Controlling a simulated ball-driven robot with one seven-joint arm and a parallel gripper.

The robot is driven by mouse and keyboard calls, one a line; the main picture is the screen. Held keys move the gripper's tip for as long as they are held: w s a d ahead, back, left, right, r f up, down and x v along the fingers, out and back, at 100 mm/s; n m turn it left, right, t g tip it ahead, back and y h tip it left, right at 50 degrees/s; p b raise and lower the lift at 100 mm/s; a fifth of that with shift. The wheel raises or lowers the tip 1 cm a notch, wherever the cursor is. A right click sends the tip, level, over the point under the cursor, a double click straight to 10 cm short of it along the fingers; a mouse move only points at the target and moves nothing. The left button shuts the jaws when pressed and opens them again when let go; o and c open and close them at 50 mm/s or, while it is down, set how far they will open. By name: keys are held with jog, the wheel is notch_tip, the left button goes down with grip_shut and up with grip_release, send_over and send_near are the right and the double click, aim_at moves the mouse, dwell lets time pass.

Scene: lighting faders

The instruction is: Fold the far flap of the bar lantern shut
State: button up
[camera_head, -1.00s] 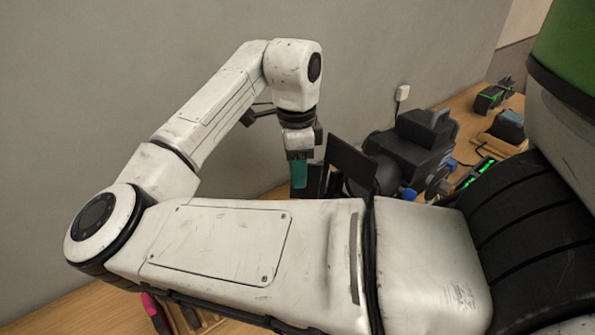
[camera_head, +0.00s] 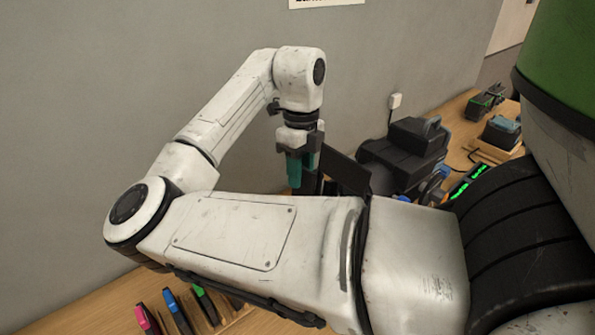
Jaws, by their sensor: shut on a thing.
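The bar lantern (camera_head: 400,154) is a black box-like body right of centre, against the grey wall. A dark flat flap (camera_head: 346,173) stands up at its left end. My gripper (camera_head: 298,177) points down at this end, just left of that flap, with its teal fingers beside a narrow dark panel. It is shut on a dark part there, apparently a flap of the lantern. The fingers and my arm hide most of the contact, so I cannot tell for sure which flap it is. The lower front of the lantern is hidden behind my arm.
A strip with green lit displays (camera_head: 470,180) lies right of the lantern. Farther right are a teal-topped device (camera_head: 503,130) and a green-black device (camera_head: 484,103). Pink, blue and green-ended tools (camera_head: 172,303) lie at the lower left.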

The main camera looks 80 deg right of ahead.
jog(key=shift+s+d+m, duration=0.15)
jog(key=shift+m, duration=0.35)
jog(key=o, duration=0.9)
jog(key=shift+c, duration=0.2)
notch_tip(320, 180, up, 11)
jog(key=d+b, duration=0.1)
jog(key=shift+d+f, duration=0.15)
jog(key=shift+f, duration=0.05)
